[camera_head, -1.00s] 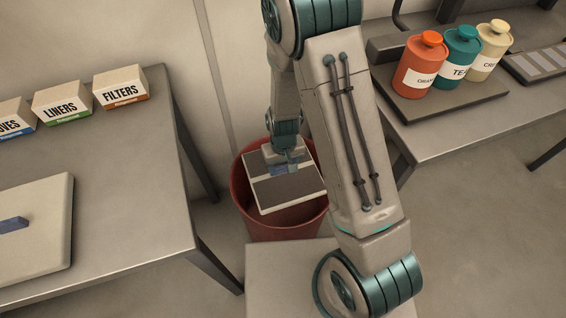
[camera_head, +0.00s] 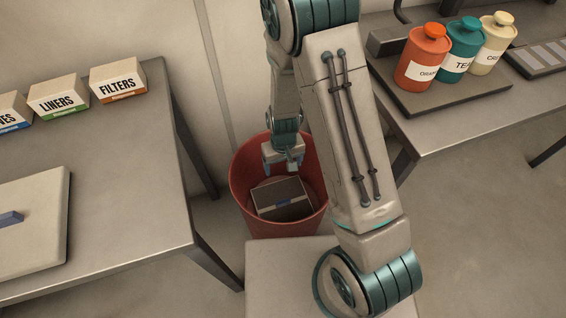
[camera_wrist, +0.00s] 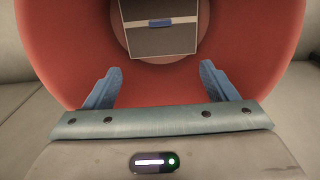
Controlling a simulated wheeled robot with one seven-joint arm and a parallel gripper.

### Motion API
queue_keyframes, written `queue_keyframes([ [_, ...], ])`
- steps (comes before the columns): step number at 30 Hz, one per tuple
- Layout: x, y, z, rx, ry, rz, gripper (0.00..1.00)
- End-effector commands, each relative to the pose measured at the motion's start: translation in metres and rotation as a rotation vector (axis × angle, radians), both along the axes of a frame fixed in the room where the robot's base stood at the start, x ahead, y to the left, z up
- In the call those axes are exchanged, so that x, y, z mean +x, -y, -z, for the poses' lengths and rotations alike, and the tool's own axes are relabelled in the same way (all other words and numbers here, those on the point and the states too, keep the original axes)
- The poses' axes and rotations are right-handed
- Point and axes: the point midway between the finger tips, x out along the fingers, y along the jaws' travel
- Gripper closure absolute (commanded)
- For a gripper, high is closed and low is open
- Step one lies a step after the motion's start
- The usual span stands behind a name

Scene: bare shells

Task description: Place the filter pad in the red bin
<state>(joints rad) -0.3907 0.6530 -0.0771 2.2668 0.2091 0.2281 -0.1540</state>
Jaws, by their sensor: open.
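The filter pad (camera_head: 282,196), a dark grey panel with a pale border and a small blue handle, is down inside the red bin (camera_head: 242,187). It looks tilted in the head view. The wrist view also shows the pad (camera_wrist: 160,40) inside the bin (camera_wrist: 70,50), beyond the fingers and apart from them. My gripper (camera_head: 281,167) is at the bin's mouth above the pad. In the wrist view its two blue fingers (camera_wrist: 160,85) are spread wide with nothing between them.
A table on the left holds boxes labelled LINERS (camera_head: 58,98) and FILTERS (camera_head: 118,82), and a pale panel with a blue handle (camera_head: 35,235). A bench on the right carries an orange canister (camera_head: 424,62), a teal one (camera_head: 462,52) and a cream one (camera_head: 495,45).

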Motion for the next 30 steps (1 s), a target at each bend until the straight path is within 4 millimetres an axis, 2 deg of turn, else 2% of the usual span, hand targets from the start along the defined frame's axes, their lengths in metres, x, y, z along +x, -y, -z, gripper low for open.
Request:
queue_keyframes([
  [8,0.0,0.0,-0.002,0.0,0.0,0.0,0.21],
  [11,0.0,0.0,-0.01,0.0,0.001,0.0,0.21],
  [22,0.0,0.0,-0.066,0.0,0.001,0.0,0.21],
  [25,0.0,0.0,-0.072,0.0,0.0,0.001,0.21],
  [30,0.0,0.0,-0.07,0.0,0.0,0.001,0.21],
])
